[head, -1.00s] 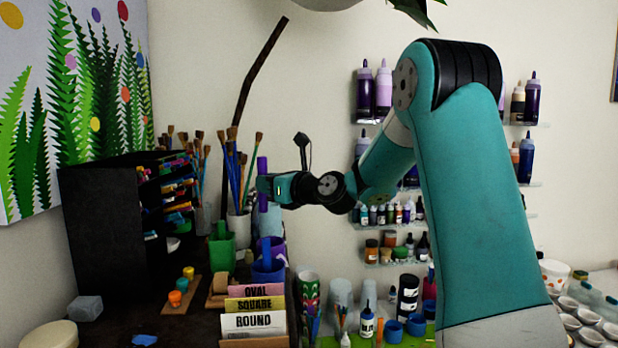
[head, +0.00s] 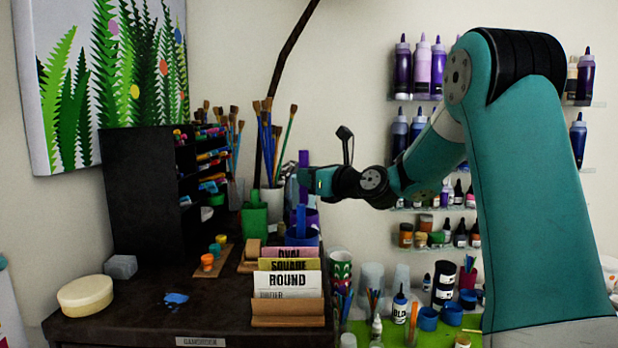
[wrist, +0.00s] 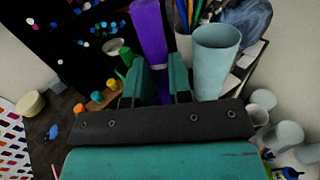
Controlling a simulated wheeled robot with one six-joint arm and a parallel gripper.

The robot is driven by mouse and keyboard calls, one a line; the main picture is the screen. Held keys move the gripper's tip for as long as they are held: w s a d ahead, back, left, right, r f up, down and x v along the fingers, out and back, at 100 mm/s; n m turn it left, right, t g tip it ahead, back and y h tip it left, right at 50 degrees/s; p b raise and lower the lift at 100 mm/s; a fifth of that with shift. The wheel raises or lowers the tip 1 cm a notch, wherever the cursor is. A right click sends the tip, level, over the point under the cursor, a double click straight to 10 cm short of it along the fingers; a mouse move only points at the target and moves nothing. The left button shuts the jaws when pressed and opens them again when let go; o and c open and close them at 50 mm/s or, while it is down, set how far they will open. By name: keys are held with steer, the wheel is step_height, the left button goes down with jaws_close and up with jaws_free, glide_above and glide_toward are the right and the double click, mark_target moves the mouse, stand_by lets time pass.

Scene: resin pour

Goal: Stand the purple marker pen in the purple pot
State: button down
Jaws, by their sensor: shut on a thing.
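The purple marker pen (head: 304,164) is upright in my gripper (head: 307,182), which is shut on it. In the head view it is above the purple pot (head: 312,217), its lower end close to the pot's rim. Whether the tip is inside the rim I cannot tell. The purple pot stands behind the blue pot (head: 302,238), which holds a blue marker and partly hides it. In the wrist view the purple marker (wrist: 149,36) rises between my two fingers (wrist: 160,82). I cannot make out the purple pot there.
A green pot (head: 254,220) stands left of the purple pot. A cup of tall brushes (head: 271,199) is close behind. A black rack (head: 150,190) stands at the left. Card holder (head: 289,310) is in front. A pale blue cup (wrist: 213,60) is right of my fingers.

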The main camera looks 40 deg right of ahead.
mark_target(307, 202)
steer(key=shift+f+b, duration=1.75)
steer(key=shift+f, duration=1.5)
steer(key=c, duration=1)
jaws_free()
steer(key=shift+o, duration=0.2)
steer(key=shift+s+d+f+b, duration=0.1)
steer(key=shift+s+b, duration=0.2)
steer(key=shift+s, duration=0.15)
steer(key=s+d+b, duration=0.3)
steer(key=s+b, duration=0.2)
steer(key=s, duration=1.1)
steer(key=shift+r, duration=0.2)
